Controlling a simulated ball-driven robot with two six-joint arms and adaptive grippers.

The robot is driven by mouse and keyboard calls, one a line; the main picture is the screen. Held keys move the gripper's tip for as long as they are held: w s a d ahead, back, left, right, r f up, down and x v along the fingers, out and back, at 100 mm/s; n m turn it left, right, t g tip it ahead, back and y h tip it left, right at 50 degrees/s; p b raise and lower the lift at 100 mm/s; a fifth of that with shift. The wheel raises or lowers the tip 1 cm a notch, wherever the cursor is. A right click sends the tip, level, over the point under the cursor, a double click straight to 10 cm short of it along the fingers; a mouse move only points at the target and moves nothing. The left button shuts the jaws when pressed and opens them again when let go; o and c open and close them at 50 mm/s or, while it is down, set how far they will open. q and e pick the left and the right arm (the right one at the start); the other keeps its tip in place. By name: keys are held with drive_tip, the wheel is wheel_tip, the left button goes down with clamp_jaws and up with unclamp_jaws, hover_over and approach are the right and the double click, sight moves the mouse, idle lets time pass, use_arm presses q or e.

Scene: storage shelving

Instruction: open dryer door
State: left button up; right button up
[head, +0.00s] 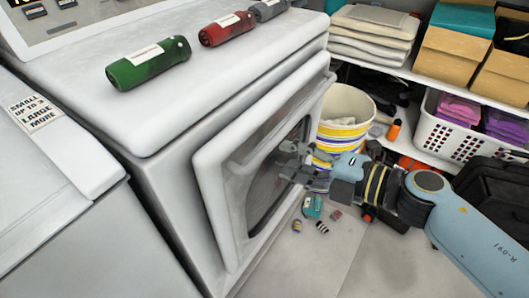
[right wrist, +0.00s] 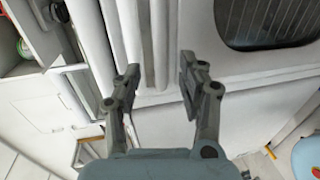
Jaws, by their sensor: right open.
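The white dryer (head: 165,165) stands in the middle of the head view. Its front door (head: 215,170) has a thick pale frame and a dark window (head: 270,185); I cannot tell whether it is fully closed. My right gripper (head: 289,160) is open at the door's right side, in front of the window. In the right wrist view, the open fingers (right wrist: 158,77) stand on either side of a raised pale strip (right wrist: 147,40), with nothing visibly gripped. The dark window (right wrist: 265,22) is to their right there. Contact is unclear. My left gripper is not in view.
Green (head: 148,63), red (head: 226,29) and grey rolls lie on the dryer top. A striped bin (head: 345,115) stands just behind my right gripper. Small items (head: 312,206) lie on the floor. Shelves with towels (head: 372,35) and a white basket (head: 460,135) line the right.

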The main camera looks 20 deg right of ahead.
sight(269, 152)
drive_tip(key=x, duration=0.7)
drive_tip(key=shift+d+f, duration=0.1)
drive_tip(key=shift+s, duration=0.1)
drive_tip(key=shift+c, duration=0.3)
clamp_jaws()
